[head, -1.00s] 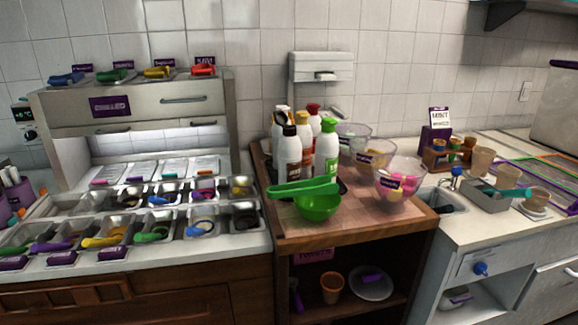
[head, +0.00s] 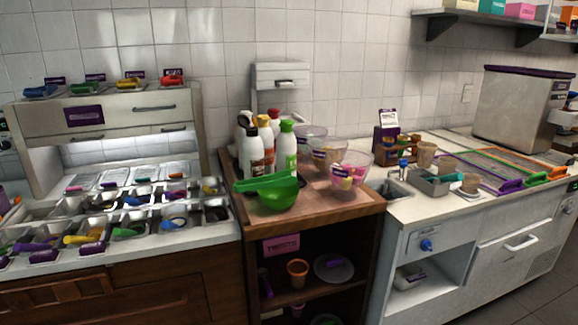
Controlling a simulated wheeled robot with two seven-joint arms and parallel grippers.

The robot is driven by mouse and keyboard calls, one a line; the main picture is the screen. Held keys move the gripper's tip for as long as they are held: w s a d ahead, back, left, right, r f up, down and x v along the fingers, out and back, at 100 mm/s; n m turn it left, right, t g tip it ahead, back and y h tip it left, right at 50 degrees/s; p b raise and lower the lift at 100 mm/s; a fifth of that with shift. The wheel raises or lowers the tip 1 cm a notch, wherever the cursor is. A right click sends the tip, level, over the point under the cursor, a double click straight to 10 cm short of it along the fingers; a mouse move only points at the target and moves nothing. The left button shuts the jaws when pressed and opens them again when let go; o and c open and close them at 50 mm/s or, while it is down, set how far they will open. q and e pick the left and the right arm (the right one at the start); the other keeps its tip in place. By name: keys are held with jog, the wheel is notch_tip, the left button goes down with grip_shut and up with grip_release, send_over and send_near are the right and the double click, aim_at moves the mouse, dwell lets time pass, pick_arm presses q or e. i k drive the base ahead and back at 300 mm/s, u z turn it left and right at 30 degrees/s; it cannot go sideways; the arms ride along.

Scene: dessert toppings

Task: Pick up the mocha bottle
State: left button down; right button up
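A cluster of white sauce bottles stands upright on the wooden counter in the middle of the head view. The front-left bottle with a dark cap (head: 251,156) may be the mocha bottle, but its label is too small to read. A bottle with a green cap (head: 286,151) stands to its right. Bottles with a yellow cap (head: 263,121) and a red cap (head: 274,115) stand behind and are partly hidden. Neither of my grippers shows in the head view.
A green bowl (head: 278,193) with a green handle sits in front of the bottles. Clear bowls, one with pink contents (head: 350,173), stand to their right. Topping trays (head: 130,215) fill the left counter. The wooden counter's front edge (head: 315,222) is clear.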

aim_at(253, 148)
jog(key=z, duration=0.05)
jog(key=i, duration=0.85)
jog(key=u, duration=0.45)
